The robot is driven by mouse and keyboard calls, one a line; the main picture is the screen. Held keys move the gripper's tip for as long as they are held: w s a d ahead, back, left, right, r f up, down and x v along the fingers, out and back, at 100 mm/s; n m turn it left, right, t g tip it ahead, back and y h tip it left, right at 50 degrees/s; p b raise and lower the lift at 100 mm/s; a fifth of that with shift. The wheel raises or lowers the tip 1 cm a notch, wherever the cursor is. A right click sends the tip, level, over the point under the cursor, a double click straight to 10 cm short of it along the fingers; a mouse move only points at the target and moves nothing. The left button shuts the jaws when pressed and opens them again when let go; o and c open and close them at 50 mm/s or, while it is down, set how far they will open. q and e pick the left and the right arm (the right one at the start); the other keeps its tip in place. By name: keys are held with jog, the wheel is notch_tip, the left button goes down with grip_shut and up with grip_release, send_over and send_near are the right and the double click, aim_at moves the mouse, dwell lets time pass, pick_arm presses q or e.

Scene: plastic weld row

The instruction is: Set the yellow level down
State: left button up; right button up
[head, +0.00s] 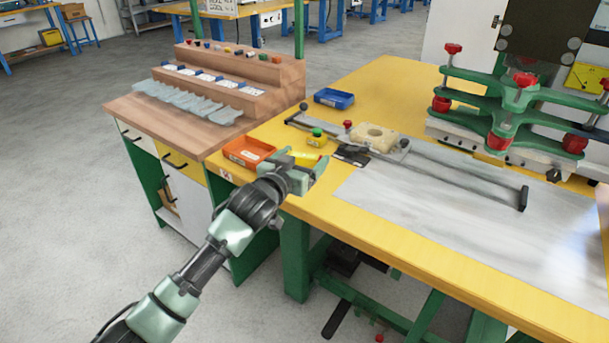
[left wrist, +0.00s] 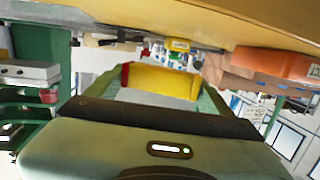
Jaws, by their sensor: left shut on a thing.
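The yellow level (left wrist: 160,82) is between the fingers of my left gripper (head: 305,167) and has a red end in the left wrist view. In the head view only a thin yellow strip of the level (head: 301,154) shows; the rest is hidden by the gripper. My left gripper (left wrist: 160,98) is shut on it near the front left edge of the yellow workbench (head: 375,85), right of the orange tray (head: 248,151). I cannot tell whether the level touches the bench. My right gripper is not in view.
A yellow pot with a green top (head: 317,138) and a black plate (head: 351,155) are just beyond the gripper. A blue tray (head: 334,98) lies farther back. A metal rail fixture (head: 455,172) and green clamp frame (head: 515,95) fill the right side. A wooden stepped rack (head: 235,85) stands left.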

pick_arm(q)
jog(key=shift+f+b, duration=0.45)
jog(key=shift+f, duration=1.7)
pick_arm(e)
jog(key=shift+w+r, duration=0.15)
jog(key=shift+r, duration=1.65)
pick_arm(q)
jog(key=shift+f, duration=0.15)
jog(key=o, duration=1.4)
jog(key=shift+o, duration=0.2)
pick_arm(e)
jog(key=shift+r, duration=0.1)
pick_arm(q)
jog(key=shift+r, duration=0.25)
jog(key=p+v, duration=0.2)
jog(key=v, duration=1)
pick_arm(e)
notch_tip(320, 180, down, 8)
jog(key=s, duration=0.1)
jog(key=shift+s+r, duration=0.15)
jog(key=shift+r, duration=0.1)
